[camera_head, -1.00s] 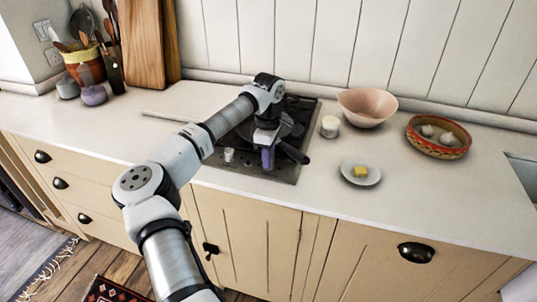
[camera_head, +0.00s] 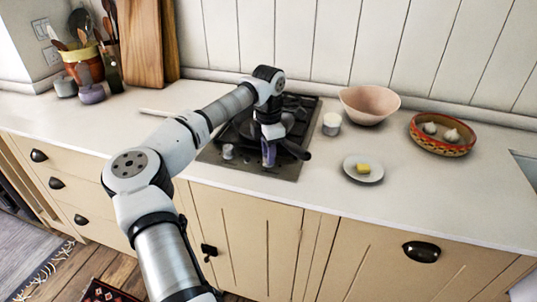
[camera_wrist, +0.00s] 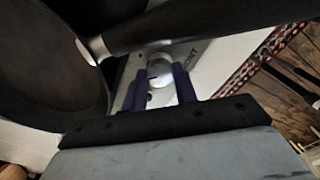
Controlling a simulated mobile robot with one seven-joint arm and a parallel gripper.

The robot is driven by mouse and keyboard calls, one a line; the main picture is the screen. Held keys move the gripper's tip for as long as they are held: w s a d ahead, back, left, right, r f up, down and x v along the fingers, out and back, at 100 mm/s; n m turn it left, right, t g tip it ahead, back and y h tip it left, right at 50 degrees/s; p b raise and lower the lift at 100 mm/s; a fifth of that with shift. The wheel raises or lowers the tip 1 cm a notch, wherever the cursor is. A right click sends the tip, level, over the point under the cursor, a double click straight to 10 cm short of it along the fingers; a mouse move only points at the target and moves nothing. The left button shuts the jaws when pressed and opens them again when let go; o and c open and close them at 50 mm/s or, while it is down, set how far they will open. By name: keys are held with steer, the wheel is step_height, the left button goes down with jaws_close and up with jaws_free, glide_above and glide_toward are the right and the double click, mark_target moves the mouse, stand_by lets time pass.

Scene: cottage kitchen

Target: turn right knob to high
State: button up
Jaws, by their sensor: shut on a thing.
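The cooktop (camera_head: 285,172) is set in the counter, with knobs along its front edge. The left knob (camera_head: 228,151) is pale and in plain view. My gripper (camera_head: 268,158) points down at the front right of the cooktop and hides the right knob in the head view. In the wrist view, the purple fingers of my gripper (camera_wrist: 162,88) stand on both sides of the pale right knob (camera_wrist: 159,70) and are shut on it. The knob's pointer and setting cannot be read.
A dark pan (camera_wrist: 45,75) sits on the cooktop, and its handle (camera_head: 295,150) passes close to my gripper. To the right are a white jar (camera_head: 332,124), a pink bowl (camera_head: 369,103), a plate with butter (camera_head: 363,178) and a patterned bowl with garlic (camera_head: 442,147).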

steer(key=n+b, duration=0.1)
steer(key=n, duration=0.4)
steer(key=shift+n+b, duration=0.3)
steer(key=shift+b, duration=0.05)
steer(key=shift+n+b, duration=0.5)
steer(key=shift+n, duration=1.7)
steer(key=o, duration=1)
steer(key=shift+c, duration=0.2)
step_height(320, 180, up, 14)
steer(key=b, duration=0.1)
steer(key=shift+b, duration=0.35)
steer(key=shift+d+f, duration=0.1)
